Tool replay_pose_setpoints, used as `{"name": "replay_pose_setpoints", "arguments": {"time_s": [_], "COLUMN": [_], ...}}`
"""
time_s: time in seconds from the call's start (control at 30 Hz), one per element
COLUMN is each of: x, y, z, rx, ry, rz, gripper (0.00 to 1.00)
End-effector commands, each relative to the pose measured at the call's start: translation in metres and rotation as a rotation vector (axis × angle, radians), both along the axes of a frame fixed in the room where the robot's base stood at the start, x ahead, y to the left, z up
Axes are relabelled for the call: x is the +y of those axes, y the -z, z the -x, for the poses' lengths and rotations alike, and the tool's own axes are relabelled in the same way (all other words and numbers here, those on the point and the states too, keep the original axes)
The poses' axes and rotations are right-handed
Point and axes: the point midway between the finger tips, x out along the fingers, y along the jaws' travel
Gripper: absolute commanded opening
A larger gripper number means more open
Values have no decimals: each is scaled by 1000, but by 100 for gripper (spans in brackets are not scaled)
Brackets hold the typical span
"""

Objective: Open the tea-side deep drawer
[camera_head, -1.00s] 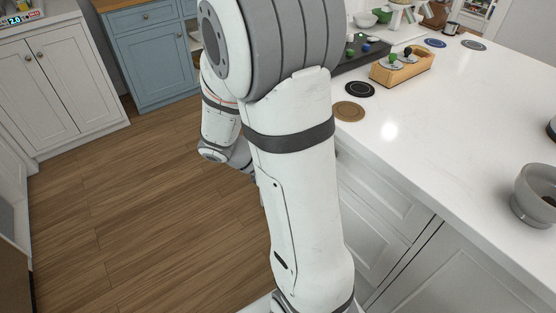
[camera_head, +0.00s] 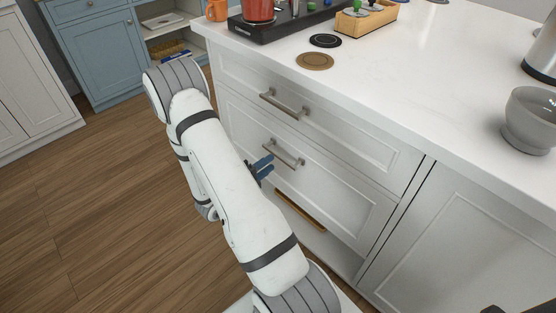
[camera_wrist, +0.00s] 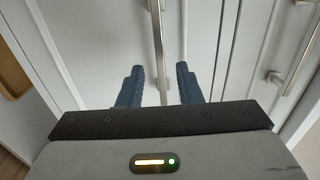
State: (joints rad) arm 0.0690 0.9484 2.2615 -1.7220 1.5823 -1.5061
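The white island has stacked drawers at its left end. The middle, deeper drawer front (camera_head: 330,190) has a metal bar handle (camera_head: 284,153) and looks shut or nearly so. No label shows which drawer is the tea-side one. My gripper (camera_head: 262,167) is at the left part of this handle, partly hidden by my arm. In the wrist view my gripper (camera_wrist: 159,86) is open, its blue fingers apart, with the handle bar (camera_wrist: 157,45) running between them. I cannot tell whether either finger touches it.
The upper drawer handle (camera_head: 285,104) is above; it also shows in the wrist view (camera_wrist: 296,55). A wooden bar or edge (camera_head: 300,210) is below the middle drawer. Coasters (camera_head: 315,61), a grey bowl (camera_head: 530,118) and a wooden box (camera_head: 366,20) stand on the counter. Floor at left is clear.

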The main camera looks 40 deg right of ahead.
Motion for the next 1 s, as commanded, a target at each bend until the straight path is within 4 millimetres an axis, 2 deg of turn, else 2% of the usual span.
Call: {"name": "replay_pose_setpoints", "arguments": {"time_s": [0.1,0.3,0.5,0.7,1.0], "x": [-21,-46,-56,-56,-56], "y": [1,1,0,0,0], "z": [-1,-3,-4,-4,-4], "rx": [-1,-3,-3,-3,-3], "ry": [6,5,3,3,4], "rz": [0,-1,-1,-1,-1], "gripper": [32,32,32,32,8]}}
